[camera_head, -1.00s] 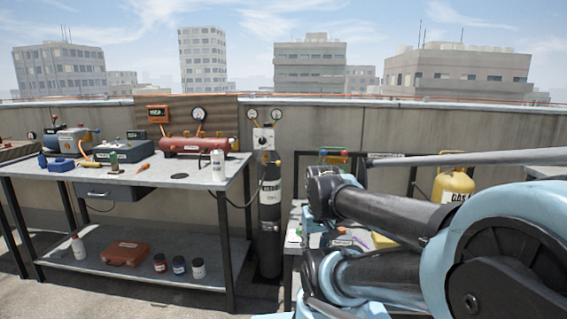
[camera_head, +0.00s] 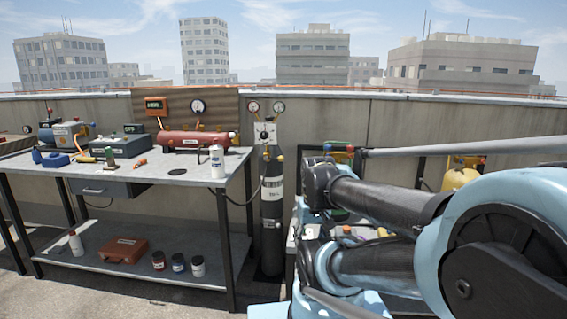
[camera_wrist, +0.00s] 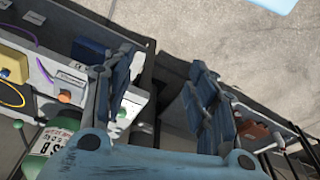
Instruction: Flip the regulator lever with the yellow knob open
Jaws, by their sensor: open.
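A small yellowish part shows at the cylinder's top, too small to identify as the lever's yellow knob. I cannot make out a yellow-knobbed lever there. My gripper is hidden in the head view.
A metal workbench (camera_head: 205,172) stands left, carrying a red tank (camera_head: 195,141) and a white bottle (camera_head: 217,162). A red case (camera_head: 123,250) and several jars sit on its lower shelf. A yellow gas bottle (camera_head: 458,179) is partly hidden behind my arm. Bare floor shows in the wrist view.

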